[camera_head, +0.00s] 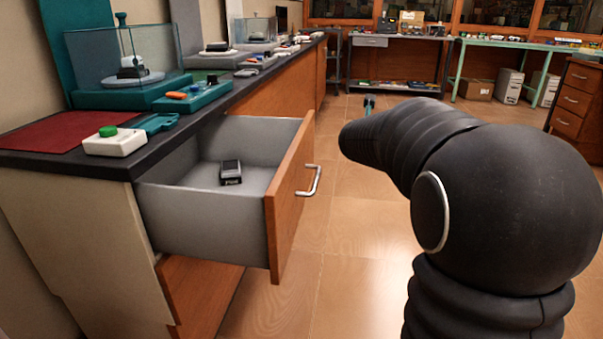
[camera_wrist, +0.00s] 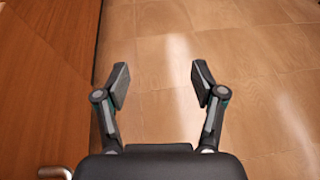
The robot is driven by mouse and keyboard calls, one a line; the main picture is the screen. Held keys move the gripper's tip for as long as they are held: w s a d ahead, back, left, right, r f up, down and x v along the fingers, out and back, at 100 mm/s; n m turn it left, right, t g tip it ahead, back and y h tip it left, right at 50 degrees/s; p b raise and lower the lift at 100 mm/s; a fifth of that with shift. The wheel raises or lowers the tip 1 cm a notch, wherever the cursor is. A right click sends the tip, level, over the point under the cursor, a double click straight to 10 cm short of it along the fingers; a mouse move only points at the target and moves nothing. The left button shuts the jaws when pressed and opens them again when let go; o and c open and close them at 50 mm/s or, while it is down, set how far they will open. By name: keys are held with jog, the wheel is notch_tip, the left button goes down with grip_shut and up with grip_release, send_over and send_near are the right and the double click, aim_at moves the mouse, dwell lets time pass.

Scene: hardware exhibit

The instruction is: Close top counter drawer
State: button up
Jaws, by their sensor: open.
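The top counter drawer (camera_head: 205,233) is pulled well out of the counter in the head view. It has grey walls, a wooden front (camera_head: 290,195) and a silver handle (camera_head: 312,180). A small dark device (camera_head: 230,172) lies inside it. My gripper (camera_wrist: 160,85) is open and empty over the tiled floor in the wrist view. Wood, probably the drawer front, fills the left of that view, and part of a metal handle (camera_wrist: 55,172) shows at its lower left. In the head view my arm hides most of the gripper; only a small tip (camera_head: 369,103) shows, beyond the drawer.
The dark countertop (camera_head: 80,165) holds a red mat (camera_head: 62,131), a white box with a green button (camera_head: 114,140) and glass display cases. A bench (camera_head: 395,40), a green table (camera_head: 520,43) and a drawer cabinet (camera_head: 576,100) stand farther back.

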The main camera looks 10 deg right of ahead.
jog(key=shift+m+g+h, duration=0.3)
jog(key=shift+m+h, duration=0.2)
jog(key=shift+h, duration=0.2)
jog(key=d, duration=0.2)
jog(key=s+d+r+p, duration=0.1)
jog(key=d, duration=0.2)
jog(key=d+r, duration=0.1)
jog(key=d, duration=0.1)
jog(key=shift+s+d+r+p, duration=0.1)
jog(key=shift+s+d+p, duration=0.15)
jog(key=shift+p, duration=0.15)
grip_shut()
jog(key=w+d+r+n+t+y+p, duration=0.1)
jog(key=w+r+n+t+y+p, duration=0.1)
jog(key=w+r+n+t+y, duration=0.3)
jog(key=n+g+y+b, duration=0.1)
jog(key=n+g+y, duration=1.05)
jog(key=n, duration=0.35)
send_near(300, 173)
notch_tip(300, 173, down, 4)
jog(key=w+a, duration=0.1)
jog(key=w+a+g, duration=0.1)
jog(key=a, duration=0.1)
jog(key=shift+w+a, duration=0.25)
jog(key=shift+a, duration=0.3)
